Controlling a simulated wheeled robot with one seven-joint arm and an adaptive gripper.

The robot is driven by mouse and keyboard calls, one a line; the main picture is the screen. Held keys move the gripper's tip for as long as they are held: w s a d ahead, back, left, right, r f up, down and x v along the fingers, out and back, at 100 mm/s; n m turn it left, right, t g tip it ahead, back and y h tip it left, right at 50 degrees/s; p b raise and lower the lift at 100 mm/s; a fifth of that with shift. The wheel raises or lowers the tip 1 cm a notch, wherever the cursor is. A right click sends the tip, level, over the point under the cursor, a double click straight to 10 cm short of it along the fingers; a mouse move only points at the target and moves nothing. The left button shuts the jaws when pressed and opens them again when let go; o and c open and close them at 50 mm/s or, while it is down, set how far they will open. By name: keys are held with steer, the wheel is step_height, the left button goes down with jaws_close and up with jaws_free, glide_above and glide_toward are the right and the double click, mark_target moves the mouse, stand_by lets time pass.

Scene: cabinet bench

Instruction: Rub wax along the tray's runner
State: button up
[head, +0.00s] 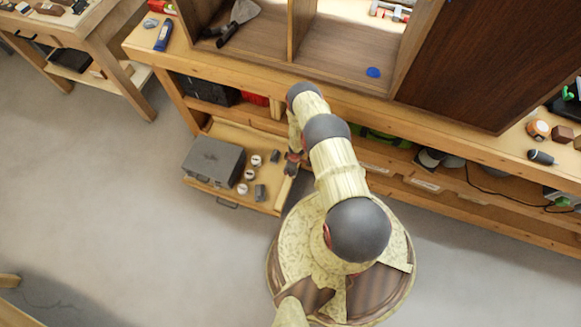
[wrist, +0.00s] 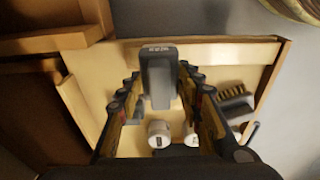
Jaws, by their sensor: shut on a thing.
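The pale wooden tray (head: 232,133) is pulled out from under the bench. Its rim and side also show in the wrist view (wrist: 225,45). My gripper (head: 292,165) is at the tray's right side. In the wrist view my gripper (wrist: 159,82) is shut on a dark grey block (wrist: 158,72) with small pale lettering on its end. I cannot tell from its look whether the block is wax. The block's underside is hidden, so I cannot tell whether it touches the tray. The runner is not clearly distinguishable.
A grey box (head: 214,160), several white-topped jars (head: 250,174) and small dark blocks (head: 260,193) stand in the tray. A brush (wrist: 235,103) lies near the tray's right edge in the wrist view. The bench top (head: 455,137) overhangs behind; grey floor (head: 100,190) is clear at left.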

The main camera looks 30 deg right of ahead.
steer(key=shift+r+p, duration=0.55)
steer(key=shift+r, duration=0.55)
steer(key=shift+w, duration=0.1)
steer(key=shift+r+p, duration=0.6)
steer(key=shift+r, duration=0.95)
steer(key=shift+f, duration=0.15)
